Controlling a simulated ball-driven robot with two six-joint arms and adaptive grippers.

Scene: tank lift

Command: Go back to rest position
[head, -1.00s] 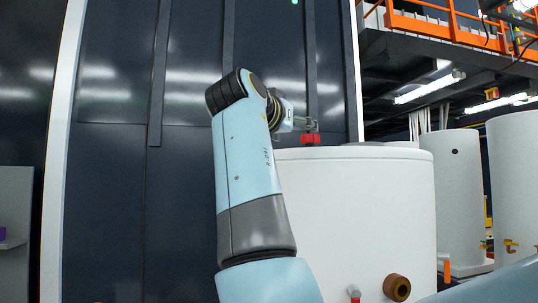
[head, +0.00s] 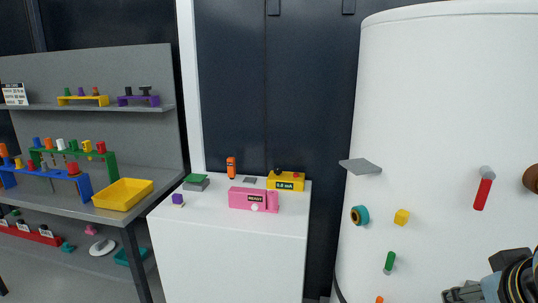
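One gripper (head: 462,294) shows at the bottom right corner, its arm coming in from the right edge, so I take it as my right one. The bottom edge cuts off its fingers, so I cannot tell whether it is open or shut. It is in front of the lower part of the large white tank (head: 430,120). The tank carries a red-handled valve (head: 483,190), a brown fitting (head: 531,179), a green-handled valve (head: 389,262), a yellow part (head: 401,217) and a teal round part (head: 359,215). My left gripper is not in view.
A white cabinet (head: 230,265) holds a pink box (head: 253,199) and a yellow meter (head: 286,180). At left, a grey shelf unit (head: 150,177) holds a yellow bin (head: 123,194) and colored racks. A grey plate (head: 360,166) juts out beside the tank.

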